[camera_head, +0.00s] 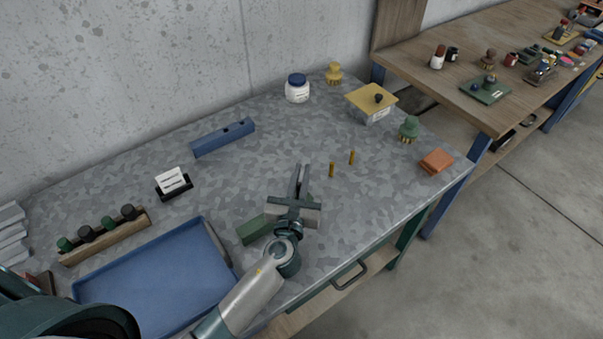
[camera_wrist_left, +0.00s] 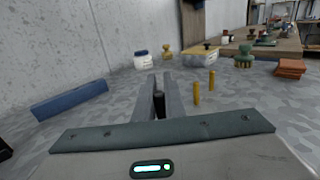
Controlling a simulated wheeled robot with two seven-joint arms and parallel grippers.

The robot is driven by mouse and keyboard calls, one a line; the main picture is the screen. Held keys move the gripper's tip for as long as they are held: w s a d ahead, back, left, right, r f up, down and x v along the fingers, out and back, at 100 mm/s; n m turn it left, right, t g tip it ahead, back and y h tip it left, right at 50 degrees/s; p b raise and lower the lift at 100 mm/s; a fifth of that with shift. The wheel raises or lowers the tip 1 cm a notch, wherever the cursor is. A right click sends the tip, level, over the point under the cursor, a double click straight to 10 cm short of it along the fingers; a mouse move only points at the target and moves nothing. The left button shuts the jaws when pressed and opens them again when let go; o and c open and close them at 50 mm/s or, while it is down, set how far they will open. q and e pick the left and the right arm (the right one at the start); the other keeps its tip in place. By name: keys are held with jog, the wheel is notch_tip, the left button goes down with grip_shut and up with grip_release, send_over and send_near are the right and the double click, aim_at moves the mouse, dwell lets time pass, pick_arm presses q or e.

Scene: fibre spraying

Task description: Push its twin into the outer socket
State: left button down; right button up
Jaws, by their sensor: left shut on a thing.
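My left gripper (camera_head: 302,170) is over the middle of the table, its two fingers close together. In the left wrist view the gripper (camera_wrist_left: 160,85) is shut on a small dark piece (camera_wrist_left: 159,104), mostly hidden between the fingers. A long blue block (camera_head: 210,142) with two dark spots like holes lies behind and left of the gripper; it also shows in the wrist view (camera_wrist_left: 70,99). A green block (camera_head: 258,229) lies partly hidden under the gripper. Two thin yellow pegs (camera_head: 332,169) (camera_head: 351,157) stand upright right of the fingertips. My right gripper is not in view.
A blue tray (camera_head: 160,277) and a wooden rack (camera_head: 104,236) with several dark and green knobs are at the left. The table centre is mostly clear.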

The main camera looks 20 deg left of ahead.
pick_arm(q)
jog(key=shift+f+b, duration=0.55)
jog(key=shift+f, duration=0.2)
jog(key=shift+f+b, duration=0.85)
jog(key=shift+f, duration=0.15)
jog(key=c, duration=1.7)
grip_release()
jog(key=shift+c, duration=0.2)
jog(key=shift+s+d+f, duration=0.1)
jog(key=shift+s+f, duration=0.05)
jog(key=shift+s, duration=0.65)
jog(key=s, duration=0.5)
jog(key=s+d+b, duration=0.1)
jog(key=s, duration=0.8)
jog(key=shift+s+d, duration=0.3)
jog(key=shift+d, duration=0.1)
jog(key=shift+s+b, duration=0.35)
jog(key=shift+s, duration=0.2)
